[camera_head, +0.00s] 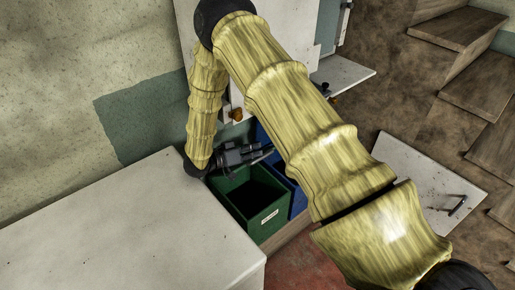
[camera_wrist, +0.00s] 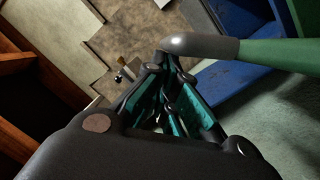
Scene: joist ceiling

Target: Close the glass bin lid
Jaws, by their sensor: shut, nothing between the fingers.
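A green bin (camera_head: 248,220) with a pale label on its front stands open at the top, its inside dark. The label is too small to read. My gripper (camera_head: 266,153) is above the bin's back edge, pointing right. In the wrist view its dark fingers with teal pads (camera_wrist: 168,60) are shut with nothing between them. A green edge (camera_wrist: 275,52) with a rounded grey end reaches in from the right, close to the fingertips. I cannot tell whether it touches them or whether it belongs to the lid. My arm and gripper hide the bin's back.
A blue bin (camera_head: 297,197) stands right beside the green one. A white counter (camera_head: 130,230) fills the lower left. A white cabinet panel (camera_head: 425,180) stands out at the right, and wooden steps (camera_head: 460,30) are at the upper right. Reddish floor shows in front of the bins.

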